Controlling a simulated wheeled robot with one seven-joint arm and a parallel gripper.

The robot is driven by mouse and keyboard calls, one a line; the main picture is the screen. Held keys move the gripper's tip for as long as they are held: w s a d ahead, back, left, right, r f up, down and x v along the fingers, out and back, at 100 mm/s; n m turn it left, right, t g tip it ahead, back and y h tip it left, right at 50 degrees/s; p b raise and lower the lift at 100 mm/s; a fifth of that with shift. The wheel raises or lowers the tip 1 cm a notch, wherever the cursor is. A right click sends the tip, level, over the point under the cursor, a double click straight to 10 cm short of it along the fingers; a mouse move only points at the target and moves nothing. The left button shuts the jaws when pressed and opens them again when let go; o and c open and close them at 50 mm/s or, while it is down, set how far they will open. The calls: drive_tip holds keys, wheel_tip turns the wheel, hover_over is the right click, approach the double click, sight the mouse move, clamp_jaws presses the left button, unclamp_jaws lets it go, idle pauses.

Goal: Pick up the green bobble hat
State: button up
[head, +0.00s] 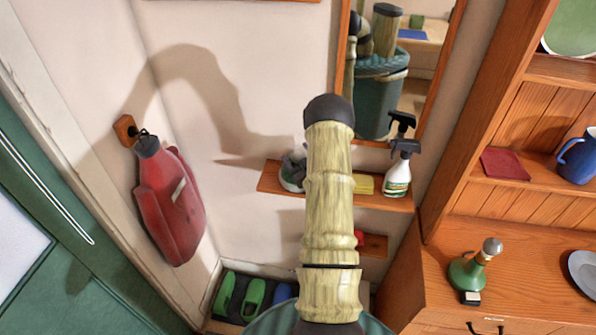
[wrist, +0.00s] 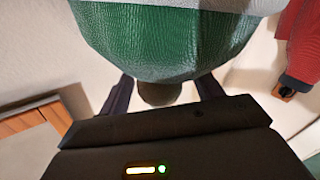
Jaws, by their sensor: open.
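The green bobble hat (wrist: 165,45) fills the top middle of the wrist view, with a pale grey band along the picture's top edge. A rounded brownish part, apparently its bobble (wrist: 158,93), lies between the dark fingers of my gripper (wrist: 163,90). The fingers are apart, one on each side of it, and I see no clear contact. In the head view my arm hides the gripper. A grey and whitish thing (head: 293,170) shows beside my arm on the wall shelf; I cannot tell whether it is the hat.
The wall shelf (head: 385,198) also bears a yellow block (head: 363,184) and a spray bottle (head: 399,172), below a mirror (head: 425,75). A red bag (head: 170,205) hangs at left and also shows in the wrist view (wrist: 302,45). A wooden dresser (head: 520,240) stands at right.

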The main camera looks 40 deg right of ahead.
drive_tip(key=c, duration=1.4)
drive_tip(key=shift+r+b, duration=1.85)
drive_tip(key=shift+r, duration=3.2)
